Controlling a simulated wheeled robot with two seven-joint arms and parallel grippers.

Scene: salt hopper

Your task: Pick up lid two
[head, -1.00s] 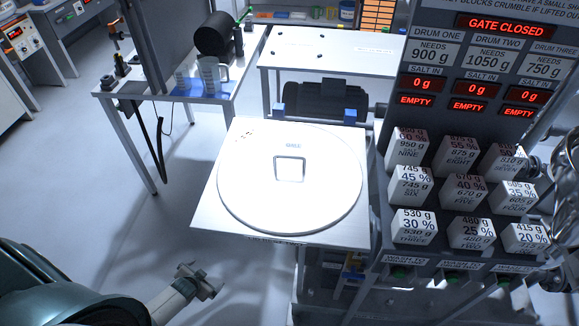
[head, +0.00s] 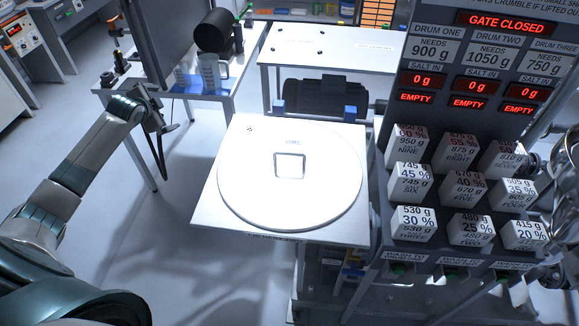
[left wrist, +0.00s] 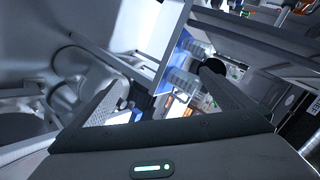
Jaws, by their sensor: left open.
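A round white lid (head: 250,190) with an upright square loop handle (head: 289,165) lies flat on a square white plate (head: 348,232) in the middle of the head view. My right gripper is out of view.
A dark panel (head: 393,120) with red displays and rows of white labelled blocks (head: 413,223) stands close right of the plate. Behind are a white table (head: 330,52) and a dark motor (head: 318,99). A clear jug (head: 210,72) stands on the back-left table. Open floor lies left of the plate.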

